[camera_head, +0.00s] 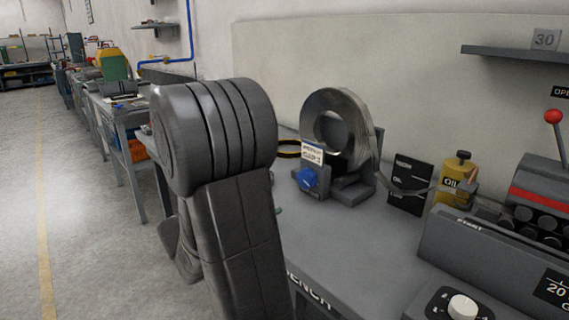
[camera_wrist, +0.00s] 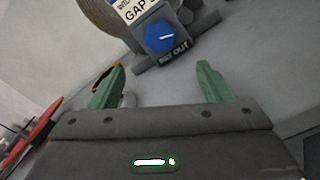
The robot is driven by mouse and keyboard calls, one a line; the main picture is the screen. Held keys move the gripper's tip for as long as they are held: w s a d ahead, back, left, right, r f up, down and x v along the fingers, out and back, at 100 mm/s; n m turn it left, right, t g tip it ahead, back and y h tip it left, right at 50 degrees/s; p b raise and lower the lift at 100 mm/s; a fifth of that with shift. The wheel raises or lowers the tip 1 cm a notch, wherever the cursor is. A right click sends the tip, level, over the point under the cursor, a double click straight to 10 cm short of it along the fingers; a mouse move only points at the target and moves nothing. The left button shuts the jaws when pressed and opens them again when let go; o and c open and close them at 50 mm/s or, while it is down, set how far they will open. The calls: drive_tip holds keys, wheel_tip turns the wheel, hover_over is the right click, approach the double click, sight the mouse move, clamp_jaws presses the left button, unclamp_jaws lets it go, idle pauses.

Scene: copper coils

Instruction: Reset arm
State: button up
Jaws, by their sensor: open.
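My gripper (camera_wrist: 160,88) shows in the wrist view with its two green fingers spread wide apart and nothing between them. It faces the grey bench top, near the box with the blue knob (camera_wrist: 160,37), which stands ahead of the fingers. In the head view my arm rises large in the middle and hides part of the bench; the gripper itself is mostly hidden behind it. The same blue knob (camera_head: 307,177) shows in the head view, on a small box in front of a coil of metal strip (camera_head: 341,130) on a stand.
The grey bench (camera_head: 335,245) carries a yellow oil can (camera_head: 456,180), a black panel (camera_head: 409,185) and a machine with a red-balled lever (camera_head: 553,117) at right. A wall shelf (camera_head: 512,54) hangs above. Open floor (camera_head: 75,210) lies left. A red object (camera_wrist: 35,135) is left of my gripper.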

sight(304, 179)
drive_tip(key=x, duration=1.3)
drive_tip(key=shift+b, duration=0.4)
drive_tip(key=shift+s+a, duration=0.15)
drive_tip(key=p+v, duration=0.1)
drive_tip(key=v, duration=1.2)
drive_tip(key=shift+s+a, duration=0.2)
drive_tip(key=shift+a, duration=0.05)
drive_tip(key=x, duration=1.4)
drive_tip(key=shift+d+r, duration=0.1)
drive_tip(key=shift+r, duration=0.05)
drive_tip(key=shift+r+n+p, duration=0.1)
drive_tip(key=shift+n+p, duration=0.5)
drive_tip(key=shift+p, duration=0.25)
drive_tip(key=n+p, duration=0.3)
drive_tip(key=p, duration=0.2)
drive_tip(key=n+p, duration=0.5)
drive_tip(key=p, duration=0.3)
drive_tip(key=shift+s+a+f+b, duration=0.15)
drive_tip(key=shift+s+a+b, duration=0.05)
drive_tip(key=shift+s+a, duration=0.25)
drive_tip(key=shift+s+a+f+b, duration=0.15)
drive_tip(key=shift+s+a, duration=0.2)
drive_tip(key=shift+a, duration=0.15)
drive_tip(key=shift+s+a, duration=0.25)
drive_tip(key=shift+s, duration=0.1)
